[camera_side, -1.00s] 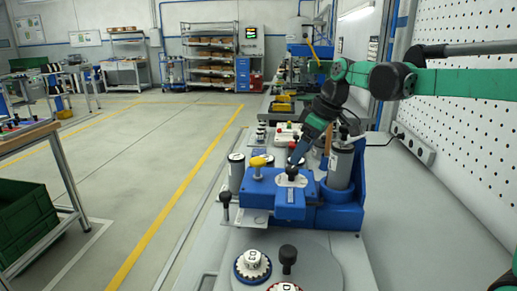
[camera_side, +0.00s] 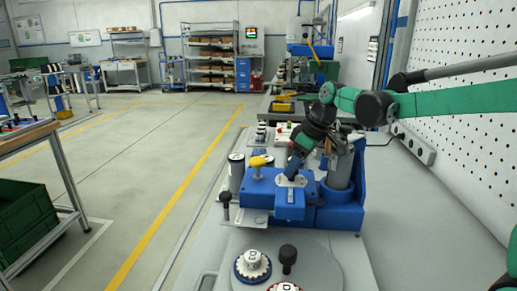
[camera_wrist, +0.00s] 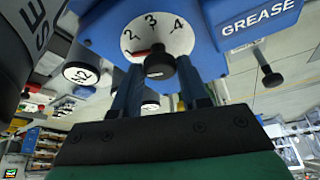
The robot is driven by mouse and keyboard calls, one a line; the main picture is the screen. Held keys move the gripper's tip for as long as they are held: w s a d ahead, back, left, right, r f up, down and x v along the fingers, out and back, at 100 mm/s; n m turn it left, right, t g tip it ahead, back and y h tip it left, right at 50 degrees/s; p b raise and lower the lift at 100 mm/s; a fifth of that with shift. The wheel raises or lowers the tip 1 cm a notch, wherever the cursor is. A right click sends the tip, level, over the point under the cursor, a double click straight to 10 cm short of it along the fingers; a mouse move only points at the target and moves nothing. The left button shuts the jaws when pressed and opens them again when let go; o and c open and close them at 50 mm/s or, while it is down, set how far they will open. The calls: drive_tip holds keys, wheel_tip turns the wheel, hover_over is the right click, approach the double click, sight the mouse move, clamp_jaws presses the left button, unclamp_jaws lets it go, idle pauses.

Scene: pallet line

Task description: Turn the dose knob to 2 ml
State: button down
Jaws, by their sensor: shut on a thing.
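The dose knob (camera_wrist: 159,66) is black and stands in front of a round white dial (camera_wrist: 178,42) on the blue unit, marked 2, 3 and 4. A red line on the dial points left, below the 2. My gripper (camera_wrist: 160,84) is shut on the knob, one blue finger on each side. In the side view, my gripper (camera_side: 291,174) reaches down to the white dial plate (camera_side: 302,181) on top of the blue unit (camera_side: 341,217); it hides the knob there.
Grey cylinders (camera_side: 341,170) stand at the unit's back right and left (camera_side: 236,172). A yellow knob (camera_side: 257,162) and a black-topped lever (camera_side: 225,200) stand at its left. In front are a blue-rimmed dial (camera_side: 253,265) and a black knob (camera_side: 288,257).

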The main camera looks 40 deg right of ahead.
drive_tip(key=m+h, duration=0.1)
drive_tip(key=m, duration=0.1)
drive_tip(key=m+h, duration=0.1)
drive_tip(key=m, duration=0.1)
drive_tip(key=shift+a+m, duration=0.2)
drive_tip(key=shift+m, duration=0.2)
drive_tip(key=shift+m+h, duration=0.7)
drive_tip(key=shift+m, duration=1.3)
drive_tip(key=shift+c, duration=2.3)
unclamp_jaws()
drive_tip(key=shift+r, duration=0.1)
drive_tip(key=shift+v, duration=2.75)
drive_tip(key=shift+a, duration=0.1)
